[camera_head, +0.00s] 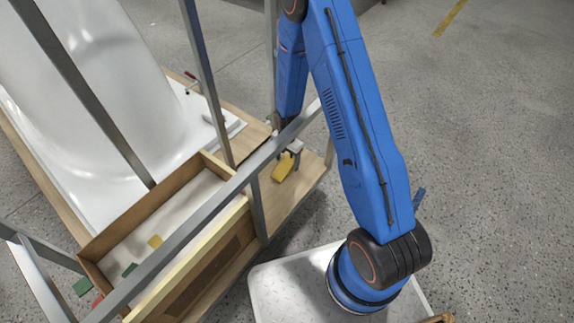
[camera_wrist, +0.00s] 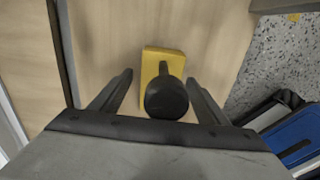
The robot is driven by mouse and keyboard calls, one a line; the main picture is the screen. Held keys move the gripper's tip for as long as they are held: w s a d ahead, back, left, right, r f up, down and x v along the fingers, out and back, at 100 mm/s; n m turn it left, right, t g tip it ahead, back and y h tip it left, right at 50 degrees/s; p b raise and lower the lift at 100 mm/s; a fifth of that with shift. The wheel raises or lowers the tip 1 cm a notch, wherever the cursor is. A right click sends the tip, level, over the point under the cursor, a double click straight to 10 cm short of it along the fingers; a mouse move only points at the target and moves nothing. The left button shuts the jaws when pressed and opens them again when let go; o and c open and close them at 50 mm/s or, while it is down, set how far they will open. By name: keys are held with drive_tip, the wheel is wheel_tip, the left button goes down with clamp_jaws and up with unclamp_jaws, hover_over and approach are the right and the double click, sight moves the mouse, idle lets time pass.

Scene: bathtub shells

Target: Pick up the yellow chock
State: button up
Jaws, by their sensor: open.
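The yellow chock (camera_head: 284,167) lies on a wooden board to the right of the wooden box in the head view. In the wrist view the yellow chock (camera_wrist: 154,64) sits between and beyond the two fingers, with a round black knob (camera_wrist: 167,98) over its near part. My gripper (camera_wrist: 160,82) is open, with one finger on each side of the knob. In the head view my gripper (camera_head: 290,148) is right by the chock's upper end and partly hidden by a metal bar. I cannot tell whether the fingers touch anything.
A wooden box (camera_head: 215,162) holding small coloured pieces stands to the left. A metal frame bar (camera_head: 215,203) crosses in front. A white bathtub shell (camera_head: 95,110) lies behind. The board (camera_head: 300,185) around the chock is mostly bare.

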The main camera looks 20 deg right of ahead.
drive_tip(key=c, duration=1.3)
